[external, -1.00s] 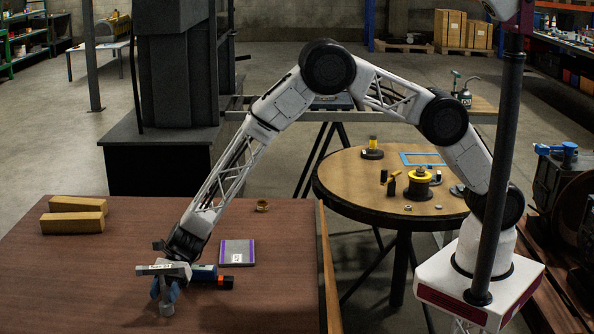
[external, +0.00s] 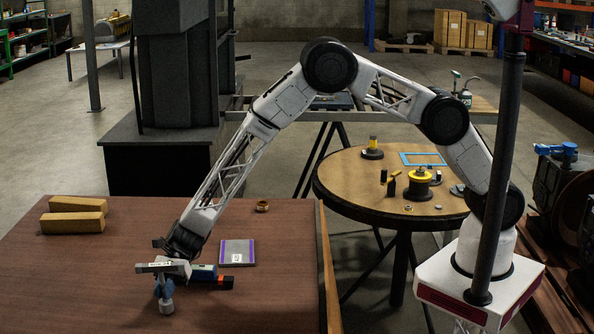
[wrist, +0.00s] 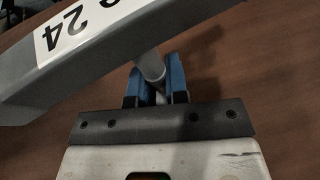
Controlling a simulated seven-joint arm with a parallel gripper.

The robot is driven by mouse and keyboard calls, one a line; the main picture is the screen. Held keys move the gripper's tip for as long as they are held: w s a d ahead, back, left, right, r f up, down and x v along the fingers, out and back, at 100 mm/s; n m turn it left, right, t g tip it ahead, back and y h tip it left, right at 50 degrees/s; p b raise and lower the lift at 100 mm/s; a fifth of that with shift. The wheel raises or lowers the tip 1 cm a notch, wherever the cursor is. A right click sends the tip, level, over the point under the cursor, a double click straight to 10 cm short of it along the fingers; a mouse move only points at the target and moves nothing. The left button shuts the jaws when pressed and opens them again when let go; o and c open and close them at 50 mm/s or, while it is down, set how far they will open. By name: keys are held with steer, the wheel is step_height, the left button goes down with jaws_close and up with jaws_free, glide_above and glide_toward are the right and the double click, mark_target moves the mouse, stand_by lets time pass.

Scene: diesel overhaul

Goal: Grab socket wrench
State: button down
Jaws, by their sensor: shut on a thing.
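The socket wrench shows in the external view as a grey bar (external: 153,268) with a white label, and a grey round end (external: 166,307) lower down at the table. My gripper (external: 164,289) is at the front of the brown table with its blue fingers around the wrench's upright shaft. In the wrist view the blue fingers (wrist: 155,85) are shut on the grey shaft (wrist: 151,63). The wrench's bar (wrist: 95,62), with a label reading 24, crosses close to the camera. I cannot tell whether the wrench's lower end touches the table.
Tan blocks (external: 72,222) lie at the left and a small brass part (external: 262,206) at the back. The table's middle left is clear.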

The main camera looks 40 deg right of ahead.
steer(key=shift+r, duration=0.4)
step_height(320, 180, up, 2)
steer(key=shift+r, duration=0.1)
steer(key=s+d+r, duration=0.1)
steer(key=s+d, duration=0.7)
steer(key=d, duration=0.5)
steer(key=shift+d+r, duration=0.15)
steer(key=shift+d, duration=0.25)
steer(key=shift+s, duration=0.1)
